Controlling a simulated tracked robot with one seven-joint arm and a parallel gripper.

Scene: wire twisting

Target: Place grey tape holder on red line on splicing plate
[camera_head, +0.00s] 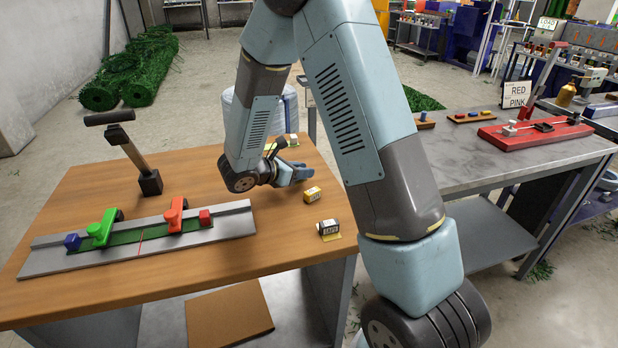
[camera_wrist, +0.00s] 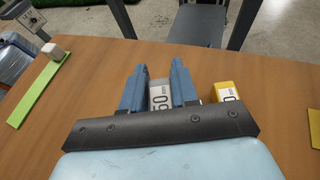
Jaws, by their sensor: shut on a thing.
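The grey tape holder (camera_wrist: 160,97), marked 50, sits between the two blue fingers of my gripper (camera_wrist: 159,70) in the wrist view. My gripper (camera_head: 298,174) is shut on it, low over the right part of the wooden table in the head view. The holder is mostly hidden there by the gripper. The grey splicing plate (camera_head: 232,225) lies at the left front of the table, with a green strip along its middle. The red line (camera_head: 140,247) crosses the plate between a green clamp (camera_head: 101,230) and an orange clamp (camera_head: 175,215).
A yellow holder (camera_head: 313,194) stands just right of my gripper. A black-and-white labelled block (camera_head: 328,229) is nearer the front edge. A hammer-like tool (camera_head: 139,158) stands behind the plate. Blue (camera_head: 72,242) and red (camera_head: 205,217) blocks sit on the plate. Bare tabletop lies between gripper and plate.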

